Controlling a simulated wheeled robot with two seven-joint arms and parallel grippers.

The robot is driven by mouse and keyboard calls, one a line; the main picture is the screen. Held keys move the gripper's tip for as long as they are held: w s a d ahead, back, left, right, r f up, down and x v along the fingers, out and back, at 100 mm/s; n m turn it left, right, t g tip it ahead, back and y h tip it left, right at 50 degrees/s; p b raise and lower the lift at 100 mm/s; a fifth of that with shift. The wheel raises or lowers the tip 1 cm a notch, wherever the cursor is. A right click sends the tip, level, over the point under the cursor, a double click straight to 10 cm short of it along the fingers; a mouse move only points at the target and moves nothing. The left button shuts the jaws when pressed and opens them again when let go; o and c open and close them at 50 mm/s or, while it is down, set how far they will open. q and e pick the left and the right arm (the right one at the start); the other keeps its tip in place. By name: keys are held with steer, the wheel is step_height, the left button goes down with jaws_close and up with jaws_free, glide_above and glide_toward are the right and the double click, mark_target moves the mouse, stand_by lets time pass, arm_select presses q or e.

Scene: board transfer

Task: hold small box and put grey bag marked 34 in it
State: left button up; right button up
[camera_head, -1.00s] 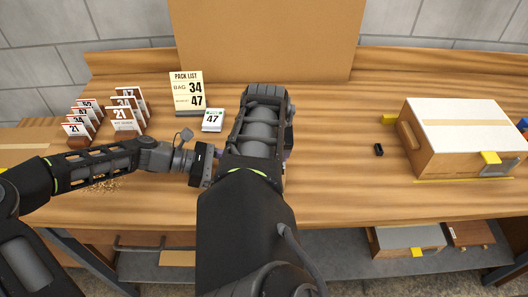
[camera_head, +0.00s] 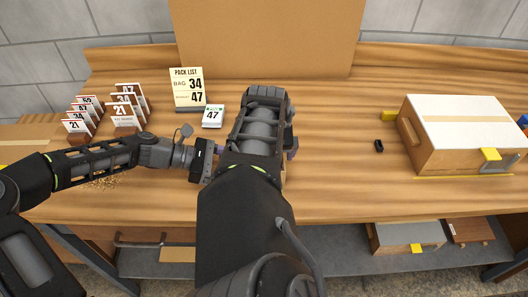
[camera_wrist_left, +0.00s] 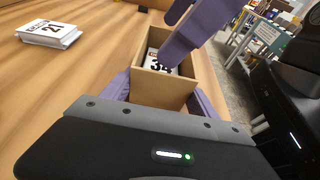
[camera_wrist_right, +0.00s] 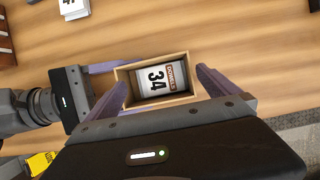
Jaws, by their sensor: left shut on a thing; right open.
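The small wooden box (camera_wrist_right: 187,66) is open-topped, with the grey-and-white bag marked 34 (camera_wrist_right: 157,79) lying inside, its number facing up. In the left wrist view the box (camera_wrist_left: 160,88) shows its near wall, and the bag (camera_wrist_left: 158,64) is partly covered by a purple finger. My left gripper (camera_wrist_right: 108,82) is shut on the box, a finger on either side. My right gripper (camera_wrist_right: 168,88) is open just above the box, its fingers apart and not gripping the bag. In the head view my right arm hides the box and bag; my left gripper (camera_head: 216,160) reaches in behind that arm.
A pack list sign (camera_head: 188,90) reads bag 34 and 47. A white block marked 47 (camera_head: 212,116) stands beside it. Numbered bags (camera_head: 125,112) stand in rows at the left. A large white-topped box (camera_head: 462,130) and small black object (camera_head: 379,146) are on the right.

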steer(key=shift+r, duration=0.15)
step_height(320, 180, up, 10)
stand_by(0.5)
stand_by(0.6)
arm_select(q)
steer(key=o, duration=1.1)
steer(key=shift+o, duration=0.3)
steer(key=shift+o, duration=0.6)
